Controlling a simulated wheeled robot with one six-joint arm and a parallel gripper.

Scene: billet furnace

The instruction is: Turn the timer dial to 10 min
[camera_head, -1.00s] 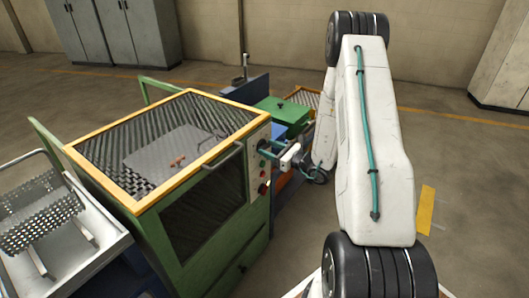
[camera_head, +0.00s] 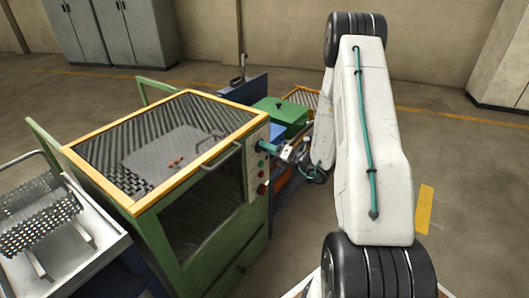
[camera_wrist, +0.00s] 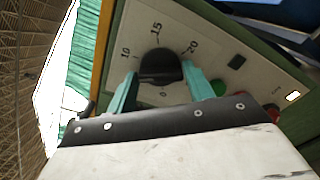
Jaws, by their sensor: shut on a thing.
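The timer dial (camera_wrist: 160,66) is a dark round knob on the pale control panel (camera_wrist: 140,20). The printed marks 10, 15 and 20 arc around its upper side in the wrist view. I cannot make out a pointer on the knob, so its setting is unclear. My gripper (camera_wrist: 161,74) has one teal finger on each side of the dial and is shut on it. In the head view my gripper (camera_head: 264,147) reaches the panel's upper part from the right; the dial itself is hidden there.
The green furnace (camera_head: 225,245) has a yellow-framed mesh top and a bar handle (camera_head: 222,158). A metal tray (camera_head: 90,255) stands at left. Floor at right is clear.

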